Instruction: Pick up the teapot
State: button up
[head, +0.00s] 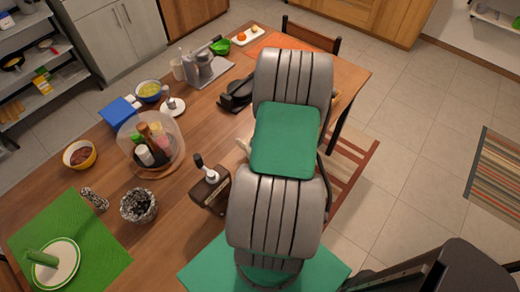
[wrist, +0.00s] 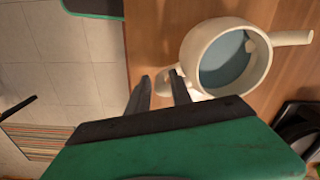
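The teapot (wrist: 203,58) is cream-white, lidless and bluish inside. It stands on the wooden table in the wrist view, with its spout (wrist: 292,38) pointing right and its handle on the left, towards my fingers. My gripper (wrist: 160,78) is open, its two dark fingers apart. Part of the handle shows between the fingertips, and the right finger overlaps the handle loop. I cannot tell whether either finger touches it. In the head view my arm hides the gripper and most of the teapot; a small pale piece (head: 243,144) beside the arm may be part of it.
A brown pump dispenser (head: 212,187) stands just left of my arm. A black object (head: 236,95) lies beyond it. A clear dome with bottles (head: 151,145), bowls and a green mat (head: 95,240) occupy the left. The table's edge (wrist: 126,50) is close to my fingers.

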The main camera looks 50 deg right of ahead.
grip_shut()
dwell(1.3)
